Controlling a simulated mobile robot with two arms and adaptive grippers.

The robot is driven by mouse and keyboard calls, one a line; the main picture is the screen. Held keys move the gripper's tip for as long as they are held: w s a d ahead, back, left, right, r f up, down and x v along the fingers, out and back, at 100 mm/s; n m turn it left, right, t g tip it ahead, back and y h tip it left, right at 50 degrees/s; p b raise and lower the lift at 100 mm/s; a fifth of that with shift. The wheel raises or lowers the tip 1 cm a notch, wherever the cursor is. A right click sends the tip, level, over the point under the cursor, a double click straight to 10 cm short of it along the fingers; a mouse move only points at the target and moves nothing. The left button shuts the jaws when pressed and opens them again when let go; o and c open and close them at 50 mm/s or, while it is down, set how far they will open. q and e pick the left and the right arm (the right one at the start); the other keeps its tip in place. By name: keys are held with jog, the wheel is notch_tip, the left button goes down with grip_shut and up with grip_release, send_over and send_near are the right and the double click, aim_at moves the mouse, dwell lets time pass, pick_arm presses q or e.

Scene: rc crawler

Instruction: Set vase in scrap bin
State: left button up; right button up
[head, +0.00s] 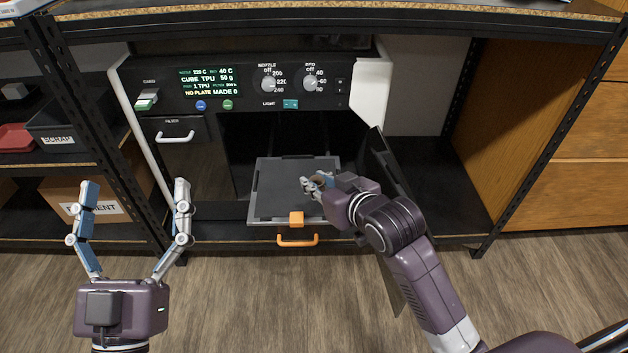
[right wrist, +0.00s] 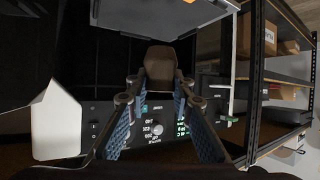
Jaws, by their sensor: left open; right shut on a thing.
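My right gripper (head: 316,184) is shut on a small brown vase (right wrist: 160,68). The vase shows between the fingertips (right wrist: 158,85) in the right wrist view. In the head view it is mostly hidden by the fingers. The gripper is over the right part of the grey plate (head: 277,190) that sticks out of the printer; whether the vase touches the plate I cannot tell. The dark scrap bin (head: 57,141), labelled SCRAP, is on the shelf at the left. My left gripper (head: 132,188) is open and empty, low in front of the left shelf.
The printer (head: 215,107) stands under a worktop, its dark door (head: 386,170) open on the right beside my right arm. A red tray (head: 15,138) lies left of the scrap bin. A cardboard box (head: 60,193) is on the lower shelf. The floor in front is clear.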

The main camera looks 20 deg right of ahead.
jog(key=s+d+r+n+g+y, duration=0.1)
jog(key=s+r+n+y, duration=0.3)
jog(key=s, duration=0.4)
jog(key=s+d+r+n+g+y, duration=0.1)
jog(key=s+r+n+g+y, duration=0.3)
jog(key=s+r, duration=0.3)
jog(key=shift+s+n, duration=0.4)
jog(key=shift+s, duration=0.2)
